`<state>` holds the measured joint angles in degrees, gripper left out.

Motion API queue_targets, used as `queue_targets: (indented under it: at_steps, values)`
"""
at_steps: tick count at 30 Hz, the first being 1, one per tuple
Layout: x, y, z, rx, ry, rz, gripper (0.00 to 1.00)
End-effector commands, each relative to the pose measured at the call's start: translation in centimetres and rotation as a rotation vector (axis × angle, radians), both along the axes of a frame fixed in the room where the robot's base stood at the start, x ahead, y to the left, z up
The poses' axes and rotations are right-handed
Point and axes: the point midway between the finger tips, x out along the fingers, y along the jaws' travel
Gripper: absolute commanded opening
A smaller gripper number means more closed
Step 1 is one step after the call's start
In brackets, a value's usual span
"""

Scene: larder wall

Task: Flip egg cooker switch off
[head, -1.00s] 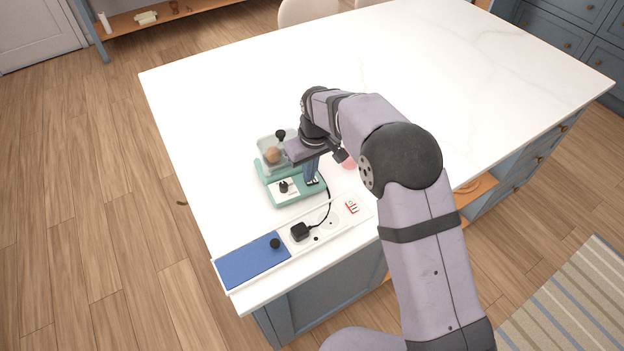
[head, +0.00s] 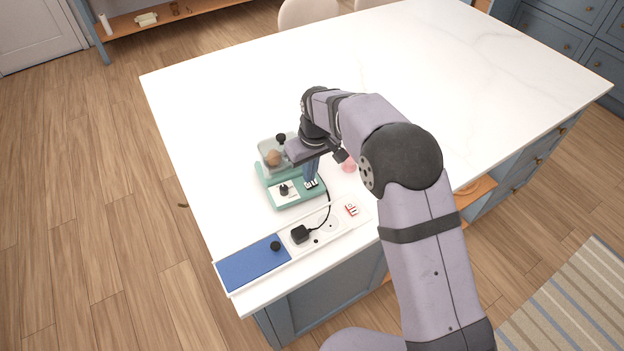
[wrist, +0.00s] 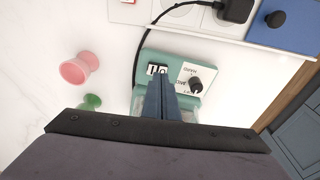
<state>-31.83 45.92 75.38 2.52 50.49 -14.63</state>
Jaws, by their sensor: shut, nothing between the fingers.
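The egg cooker (head: 292,197) is a teal appliance with a clear lid and a brown egg (head: 273,158) inside, standing on the white counter. Its front panel carries a black knob (head: 284,189) and a small black-and-white rocker switch (head: 311,184). In the wrist view the switch (wrist: 157,69) lies just beyond my fingertips, left of the knob (wrist: 195,84). My gripper (wrist: 160,80) is shut and empty, its blue fingers pointing down at the switch. They cover part of the cooker; I cannot tell whether they touch the switch or which way it is tipped.
A black plug (head: 300,233) sits in a white socket strip (head: 330,222), its cord running to the cooker. A blue panel (head: 252,263) with a black knob lies at the strip's left. A pink egg cup (wrist: 79,68) and a green one (wrist: 92,102) stand beside the cooker. The far counter is clear.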

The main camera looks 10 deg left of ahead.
Motion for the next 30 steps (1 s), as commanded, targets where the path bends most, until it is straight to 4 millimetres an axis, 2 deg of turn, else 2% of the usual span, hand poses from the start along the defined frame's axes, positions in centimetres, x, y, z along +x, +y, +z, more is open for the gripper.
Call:
queue_targets:
  at_steps: [1, 18, 30]
  values:
    - [0.0, 0.0, 0.7, 0.001, -0.001, 0.000, 0.00]
    - [0.1, 0.0, 4.8, 0.001, -0.003, 0.000, 0.00]
    - [0.1, 0.1, 5.1, 0.002, -0.002, 0.000, 0.00]
